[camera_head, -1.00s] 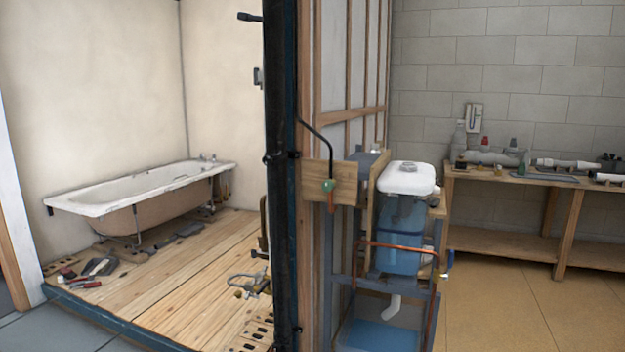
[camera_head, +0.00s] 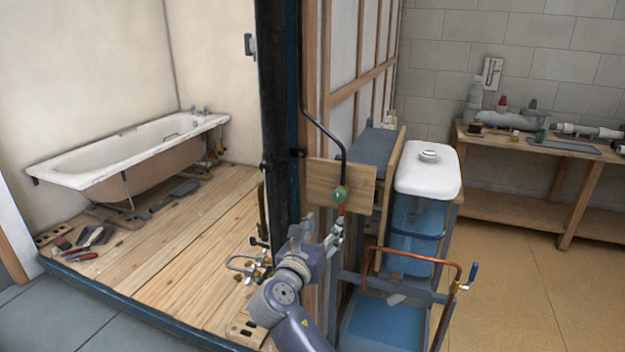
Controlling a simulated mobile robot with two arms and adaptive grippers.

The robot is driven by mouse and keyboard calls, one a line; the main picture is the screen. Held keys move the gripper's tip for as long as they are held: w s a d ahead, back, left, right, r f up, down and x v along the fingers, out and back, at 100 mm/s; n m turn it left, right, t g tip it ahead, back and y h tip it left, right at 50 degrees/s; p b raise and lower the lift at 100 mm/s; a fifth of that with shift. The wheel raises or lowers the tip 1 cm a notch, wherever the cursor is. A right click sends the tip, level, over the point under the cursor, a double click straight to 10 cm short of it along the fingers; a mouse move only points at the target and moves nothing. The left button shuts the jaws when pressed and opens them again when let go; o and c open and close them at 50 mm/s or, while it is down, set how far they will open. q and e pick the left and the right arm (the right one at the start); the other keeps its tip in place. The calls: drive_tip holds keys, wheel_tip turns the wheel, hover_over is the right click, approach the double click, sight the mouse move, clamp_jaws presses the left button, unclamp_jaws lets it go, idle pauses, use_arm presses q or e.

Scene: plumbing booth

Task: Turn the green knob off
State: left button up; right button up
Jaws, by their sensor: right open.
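The green knob (camera_head: 340,195) is on a pipe in front of a small wooden board (camera_head: 322,178). A black pipe (camera_head: 322,125) comes down to it from above, and a short copper pipe shows just below it. My right gripper (camera_head: 337,228) is just below the knob, with its fingers pointing up toward it. It is open and looks empty. A small gap shows between the fingertips and the knob, though the exact depth is hard to judge. My left gripper is not in view.
A dark vertical post (camera_head: 281,110) stands just left of the board. A white-topped water tank (camera_head: 428,170) and a bent copper pipe (camera_head: 415,255) with a blue-handled valve (camera_head: 472,274) are to the right. A bathtub (camera_head: 130,155) stands at the left.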

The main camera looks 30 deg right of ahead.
sight(337, 198)
drive_tip(key=shift+h, duration=0.3)
drive_tip(key=x, duration=0.3)
drive_tip(key=r+x, duration=0.1)
drive_tip(key=x, duration=0.3)
drive_tip(key=r+x, duration=0.1)
drive_tip(key=x, duration=0.3)
drive_tip(key=shift+w+a, duration=0.15)
drive_tip(key=shift+w, duration=0.05)
drive_tip(key=c, duration=1.1)
